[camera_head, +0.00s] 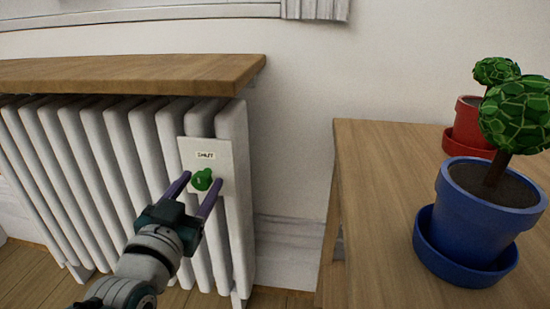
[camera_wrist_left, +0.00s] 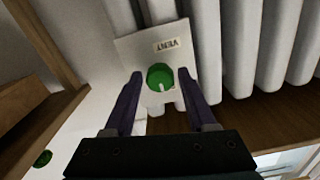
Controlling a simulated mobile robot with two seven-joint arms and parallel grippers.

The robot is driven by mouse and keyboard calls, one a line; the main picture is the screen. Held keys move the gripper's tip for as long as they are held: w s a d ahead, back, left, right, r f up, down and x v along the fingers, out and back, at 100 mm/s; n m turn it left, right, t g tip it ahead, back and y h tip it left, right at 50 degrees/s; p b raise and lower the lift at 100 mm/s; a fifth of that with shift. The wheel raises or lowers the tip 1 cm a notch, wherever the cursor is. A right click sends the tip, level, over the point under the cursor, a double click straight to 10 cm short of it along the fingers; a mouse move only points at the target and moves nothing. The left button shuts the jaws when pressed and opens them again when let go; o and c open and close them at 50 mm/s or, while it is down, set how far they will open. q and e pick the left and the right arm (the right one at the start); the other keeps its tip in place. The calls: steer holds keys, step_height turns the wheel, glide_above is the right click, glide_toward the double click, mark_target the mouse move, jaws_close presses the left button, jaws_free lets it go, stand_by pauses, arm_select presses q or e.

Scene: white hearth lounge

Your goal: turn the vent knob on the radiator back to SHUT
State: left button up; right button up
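The green vent knob (camera_head: 202,180) sits on a pale plate (camera_head: 222,156) at the right end of the white radiator (camera_head: 115,150). A SHUT label (camera_head: 206,155) is above it in the head view. In the left wrist view the knob (camera_wrist_left: 160,77) has a small pale mark on its lower part, away from the upside-down VENT label (camera_wrist_left: 166,46). My left gripper (camera_head: 196,190) is open, its purple fingers apart on either side of the knob. It also shows in the wrist view (camera_wrist_left: 163,100), with gaps between knob and fingers. My right gripper is not in view.
A wooden shelf (camera_head: 130,72) overhangs the radiator top. A wooden table (camera_head: 385,190) stands to the right, with a blue potted plant (camera_head: 480,215) and a red one (camera_head: 468,125). A gap of wall and floor lies between radiator and table.

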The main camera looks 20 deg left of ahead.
arm_select(q)
steer(key=shift+o, duration=1)
steer(key=p+v, duration=0.4)
steer(key=v, duration=0.6)
steer(key=shift+w, duration=0.1)
